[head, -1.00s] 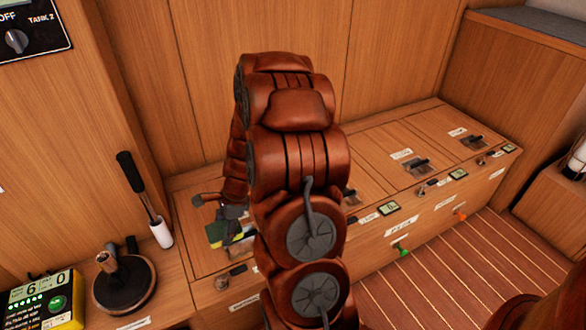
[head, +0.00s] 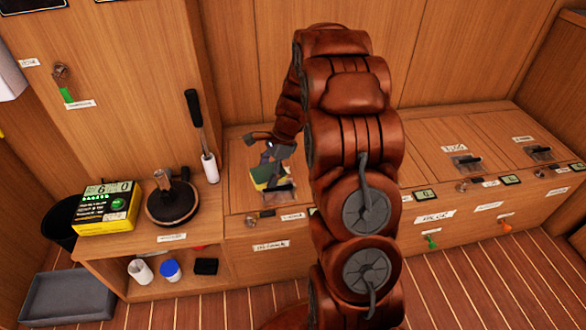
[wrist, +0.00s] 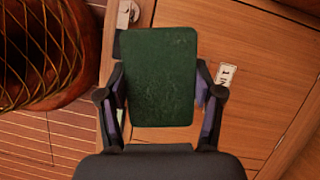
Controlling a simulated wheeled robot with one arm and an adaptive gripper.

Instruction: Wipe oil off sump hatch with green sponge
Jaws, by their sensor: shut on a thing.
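My gripper (head: 270,152) is shut on a sponge (head: 268,176), green with a yellow layer, over the leftmost hatch (head: 237,182) of the bench. In the wrist view the sponge's dark green face (wrist: 160,70) fills the space between the two fingers of my gripper (wrist: 162,98). I cannot tell whether the sponge touches the lid. More hatches, including one at the right (head: 427,138), have grey latches. My arm hides part of the row. The labels are too small to read, so I cannot tell which is the sump hatch. No oil is clearly visible.
A black-handled tool in a white holder (head: 210,167) stands left of the hatch. A grey tray (head: 68,300) lies on the floor. Striped floor is open in front.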

